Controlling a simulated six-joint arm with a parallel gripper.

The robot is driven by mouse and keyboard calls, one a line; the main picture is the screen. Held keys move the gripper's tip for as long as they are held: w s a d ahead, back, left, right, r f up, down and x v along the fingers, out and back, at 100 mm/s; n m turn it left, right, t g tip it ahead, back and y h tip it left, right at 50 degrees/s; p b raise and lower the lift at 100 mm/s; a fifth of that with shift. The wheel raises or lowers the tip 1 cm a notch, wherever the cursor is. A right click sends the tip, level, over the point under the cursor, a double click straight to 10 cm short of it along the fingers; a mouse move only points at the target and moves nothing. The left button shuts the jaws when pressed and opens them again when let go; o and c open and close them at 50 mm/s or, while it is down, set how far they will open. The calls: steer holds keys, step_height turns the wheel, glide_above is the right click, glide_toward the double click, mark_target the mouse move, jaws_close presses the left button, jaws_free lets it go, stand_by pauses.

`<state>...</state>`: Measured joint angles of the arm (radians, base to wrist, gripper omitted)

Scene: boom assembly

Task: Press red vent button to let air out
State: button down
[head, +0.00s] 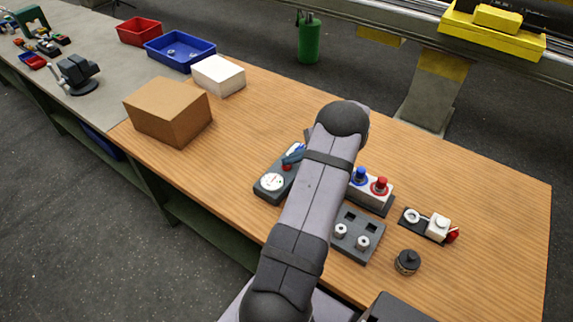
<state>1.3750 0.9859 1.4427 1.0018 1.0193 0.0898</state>
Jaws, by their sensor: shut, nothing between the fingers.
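A dark grey unit with a round white gauge (272,182) lies on the wooden bench, partly behind my arm. A small red button (287,167) shows on it just beyond the gauge. A blue and dark piece (293,155) sits right beside the red button; I cannot tell exactly what it is. My arm's upper link and elbow cover the right side of the unit. My gripper is hidden behind the arm, so I cannot see whether it touches the button.
Right of my arm stand a white block (369,192) with blue and red knobs, a grey plate (350,252) with metal bushings, a small black fixture (421,229) and a dark round part (407,262). A cardboard box (168,110), white box (218,75) and blue bin (180,50) stand back left.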

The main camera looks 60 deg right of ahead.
mark_target(290, 167)
steer(key=shift+r, duration=0.15)
steer(key=shift+r+p, duration=0.5)
steer(key=shift+r, duration=0.25)
step_height(290, 167, up, 5)
steer(key=p, duration=0.3)
stand_by(0.3)
stand_by(0.7)
